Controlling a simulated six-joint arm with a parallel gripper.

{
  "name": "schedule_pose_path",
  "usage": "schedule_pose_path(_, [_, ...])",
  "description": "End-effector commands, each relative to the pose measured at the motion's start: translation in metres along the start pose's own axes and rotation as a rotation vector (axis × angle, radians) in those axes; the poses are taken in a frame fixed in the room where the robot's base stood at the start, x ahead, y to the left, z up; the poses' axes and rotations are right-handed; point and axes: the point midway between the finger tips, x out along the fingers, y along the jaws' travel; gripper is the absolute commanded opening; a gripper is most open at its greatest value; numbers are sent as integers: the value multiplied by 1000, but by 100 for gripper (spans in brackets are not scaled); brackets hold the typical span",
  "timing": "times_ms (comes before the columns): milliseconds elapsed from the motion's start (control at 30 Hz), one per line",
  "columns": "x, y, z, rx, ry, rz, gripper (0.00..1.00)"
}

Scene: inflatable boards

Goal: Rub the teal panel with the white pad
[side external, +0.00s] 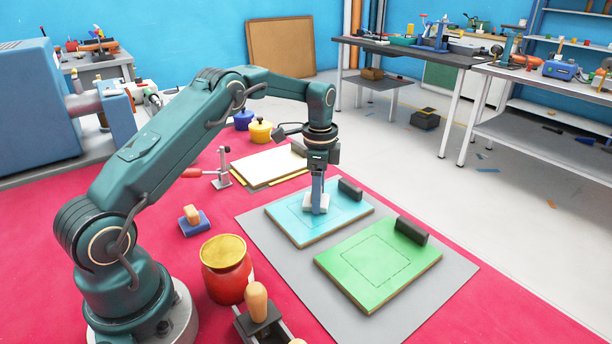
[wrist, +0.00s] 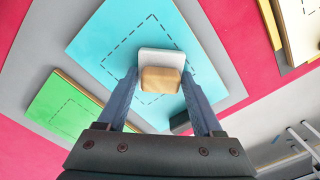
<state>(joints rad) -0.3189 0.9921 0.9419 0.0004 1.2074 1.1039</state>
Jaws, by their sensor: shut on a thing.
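The teal panel (side external: 345,209) lies flat on a grey mat, with a dashed outline on its face; it also shows in the wrist view (wrist: 110,38). The white pad (wrist: 161,57) has a tan wooden grip block (wrist: 160,80) on top. My gripper (side external: 318,200) is shut on the pad's grip block. The pad, also visible in the side view (side external: 309,206), is over the dashed area of the teal panel. It appears to touch the panel, though the contact edge is hard to see. A black block (side external: 350,190) sits at the panel's far right edge.
A green panel (side external: 380,262) with its own black block (side external: 411,230) lies nearer on the grey mat (side external: 450,275). A blue pad with a tan grip (side external: 194,220), a red jar (side external: 227,270) and a stack of boards (side external: 262,170) stand left of the mat.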

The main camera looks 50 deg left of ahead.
Motion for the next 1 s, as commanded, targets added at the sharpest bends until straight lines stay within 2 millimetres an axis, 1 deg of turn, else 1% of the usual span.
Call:
schedule_pose_path(100, [0, -2, -3, 0, 0, 0, 16])
schedule_pose_path(300, [2, -2, -2, 0, 0, 1, 16])
schedule_pose_path(633, [1, 17, 17, -1, -4, 6, 16])
schedule_pose_path(1000, [0, 28, 29, -1, -3, 4, 16])
